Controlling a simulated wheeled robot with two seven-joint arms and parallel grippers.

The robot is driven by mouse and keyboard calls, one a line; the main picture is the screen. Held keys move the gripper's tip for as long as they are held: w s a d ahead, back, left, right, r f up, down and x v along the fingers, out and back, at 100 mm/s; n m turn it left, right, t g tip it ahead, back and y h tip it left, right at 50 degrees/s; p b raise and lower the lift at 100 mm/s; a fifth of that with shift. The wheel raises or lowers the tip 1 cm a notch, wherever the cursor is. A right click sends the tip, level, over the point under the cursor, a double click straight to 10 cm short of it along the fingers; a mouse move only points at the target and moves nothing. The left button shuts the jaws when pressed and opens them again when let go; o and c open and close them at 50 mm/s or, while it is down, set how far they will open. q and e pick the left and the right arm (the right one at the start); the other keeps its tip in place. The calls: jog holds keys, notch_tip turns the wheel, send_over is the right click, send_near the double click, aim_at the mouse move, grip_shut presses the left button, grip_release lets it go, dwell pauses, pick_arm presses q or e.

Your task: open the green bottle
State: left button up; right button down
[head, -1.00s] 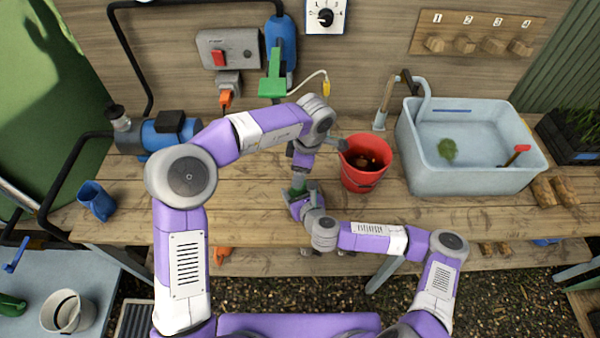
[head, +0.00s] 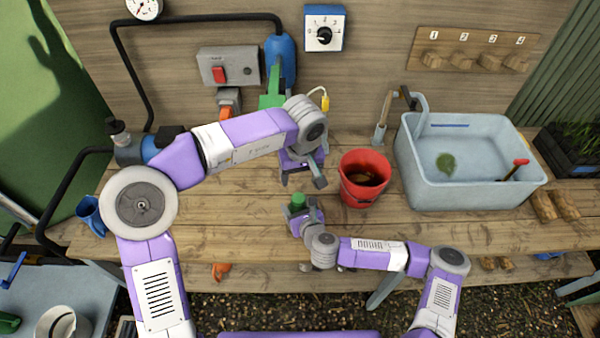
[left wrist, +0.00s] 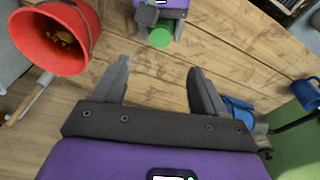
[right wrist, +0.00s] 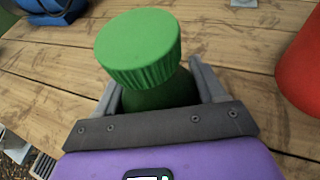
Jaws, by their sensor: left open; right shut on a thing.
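The green bottle (right wrist: 165,97) stands upright between the fingers of my right gripper (right wrist: 153,82), which is shut on its body. Its ribbed green cap (right wrist: 140,45) sits on top; I cannot tell how tight it is. In the head view the cap (head: 298,200) shows above my right gripper (head: 302,212), near the front of the bench. My left gripper (head: 302,177) is open and empty, behind and above the bottle. In the left wrist view the cap (left wrist: 160,37) lies beyond the open left fingers (left wrist: 158,70), apart from them.
A red bucket (head: 350,190) stands just right of both grippers, with a blue-grey sink (head: 480,192) farther right. A blue mug (head: 91,215) and a pump (head: 135,150) are at the left. The bench (head: 180,220) left of the bottle is clear.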

aim_at(298, 197)
pick_arm(q)
jog(key=f, duration=0.4)
jog(key=w+f, duration=0.1)
jog(key=f, duration=0.6)
jog(key=shift+w+a+f, duration=0.2)
jog(key=shift+w+f, duration=0.15)
jog(key=c, duration=1.3)
jog(key=n, duration=0.6)
jog(key=shift+w+d+g+y, duration=0.1)
jog(key=shift+g+y, duration=0.2)
jog(key=shift+y, duration=0.1)
jog(key=n, duration=0.4)
jog(key=n+g, duration=0.1)
jog(key=n, duration=0.2)
jog(key=shift+r+n+y, duration=0.1)
jog(key=shift+n+y, duration=0.2)
jog(key=o, duration=1.2)
jog(key=shift+c, duration=0.2)
